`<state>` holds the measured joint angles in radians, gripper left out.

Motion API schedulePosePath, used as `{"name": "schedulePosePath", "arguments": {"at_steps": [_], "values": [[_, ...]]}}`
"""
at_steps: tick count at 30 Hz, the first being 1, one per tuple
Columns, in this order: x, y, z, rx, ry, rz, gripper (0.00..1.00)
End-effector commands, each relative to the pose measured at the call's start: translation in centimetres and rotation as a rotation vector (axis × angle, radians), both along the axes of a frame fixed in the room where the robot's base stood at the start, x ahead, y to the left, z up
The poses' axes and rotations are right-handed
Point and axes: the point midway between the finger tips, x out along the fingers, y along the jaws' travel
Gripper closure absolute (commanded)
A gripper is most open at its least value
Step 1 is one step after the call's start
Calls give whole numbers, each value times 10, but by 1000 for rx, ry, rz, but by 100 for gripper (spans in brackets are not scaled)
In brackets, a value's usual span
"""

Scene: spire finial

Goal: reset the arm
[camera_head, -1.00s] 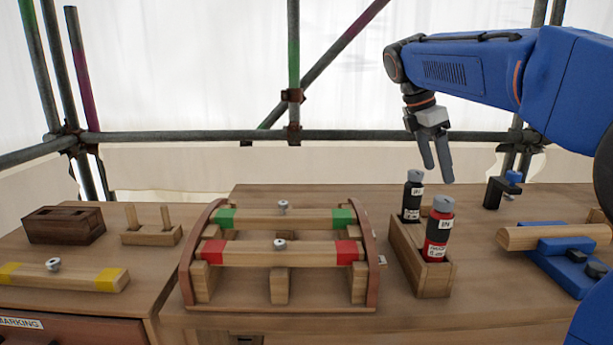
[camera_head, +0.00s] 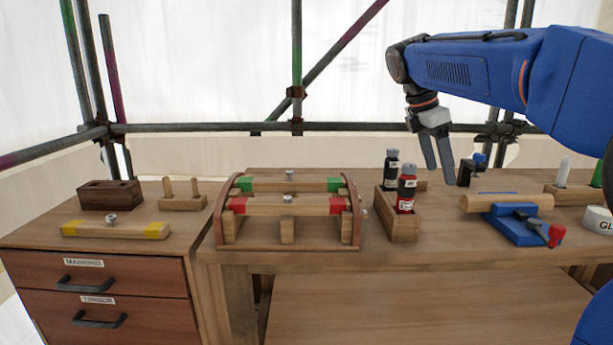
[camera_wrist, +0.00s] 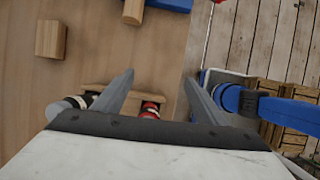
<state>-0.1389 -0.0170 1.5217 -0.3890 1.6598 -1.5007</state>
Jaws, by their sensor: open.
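My gripper (camera_head: 438,157) hangs from my blue arm on the right of the head view, pointing down. Its two grey fingers are apart and hold nothing. It is above the bench, seen just right of the wooden bottle box (camera_head: 405,230). In the wrist view, my gripper (camera_wrist: 160,85) also shows its fingers spread wide with nothing between the tips. Parts of a red bottle (camera_wrist: 150,108) and a dark one show near the fingers' base there.
The box holds a black bottle (camera_head: 391,168) and a red bottle (camera_head: 406,190). A wooden rack (camera_head: 352,228) with green-ended and red-ended bars stands left of it. A blue clamp (camera_head: 515,228) with a wooden cylinder (camera_head: 505,203) is at right. A yellow-ended bar (camera_head: 115,230) lies far left.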

Motion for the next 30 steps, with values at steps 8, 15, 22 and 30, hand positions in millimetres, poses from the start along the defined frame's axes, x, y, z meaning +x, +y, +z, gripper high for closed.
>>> {"name": "schedulePosePath", "arguments": {"at_steps": [8,15,22,30], "values": [[-20,-2,-8,28,-52,-74,35],[-48,-4,-22,72,-125,-184,35],[-94,-4,-49,152,-236,-374,35],[-166,1,-104,298,-392,-704,35]]}}
